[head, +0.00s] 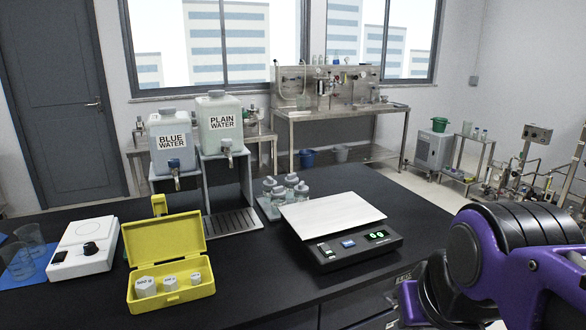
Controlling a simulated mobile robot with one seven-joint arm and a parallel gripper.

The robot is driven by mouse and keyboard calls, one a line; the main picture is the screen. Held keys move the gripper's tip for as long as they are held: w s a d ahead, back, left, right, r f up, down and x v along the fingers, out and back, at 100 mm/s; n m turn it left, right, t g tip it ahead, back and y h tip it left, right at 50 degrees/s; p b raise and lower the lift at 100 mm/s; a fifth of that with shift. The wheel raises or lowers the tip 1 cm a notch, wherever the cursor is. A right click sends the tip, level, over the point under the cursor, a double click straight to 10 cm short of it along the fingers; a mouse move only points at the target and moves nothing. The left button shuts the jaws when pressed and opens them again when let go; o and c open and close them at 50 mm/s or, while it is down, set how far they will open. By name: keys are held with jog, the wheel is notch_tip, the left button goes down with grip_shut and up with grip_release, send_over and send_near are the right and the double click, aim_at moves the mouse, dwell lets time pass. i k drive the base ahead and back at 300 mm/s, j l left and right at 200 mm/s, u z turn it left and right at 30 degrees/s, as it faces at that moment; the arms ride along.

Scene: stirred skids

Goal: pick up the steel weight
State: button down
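A yellow case (175,299) stands open on the black bench at the lower left, with its lid tilted back. Three pale metal weights sit upright in it. The largest weight (146,288) is at the left and its label seems to read 500 g. A smaller weight (170,283) is in the middle, and the smallest weight (196,279) is at the right; their labels are too small to read. My purple and black arm shows at the lower right, away from the case. My gripper is not visible.
A digital scale (345,250) with a bare white plate stands right of the case. Behind are blue water (172,150) and plain water (220,135) tanks, a drip tray (232,222) and small bottles (290,182). A white dial device (85,248) and beakers (22,260) are left.

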aim_at(145, 287)
jog(key=j+u, duration=0.1)
jog(key=u, duration=0.35)
jog(key=i+u, duration=0.15)
jog(key=u, duration=0.3)
jog(key=i+j+u, duration=0.1)
jog(key=u, duration=0.3)
jog(key=i+j+z, duration=0.35)
jog(key=z, duration=0.15)
jog(key=j, duration=0.1)
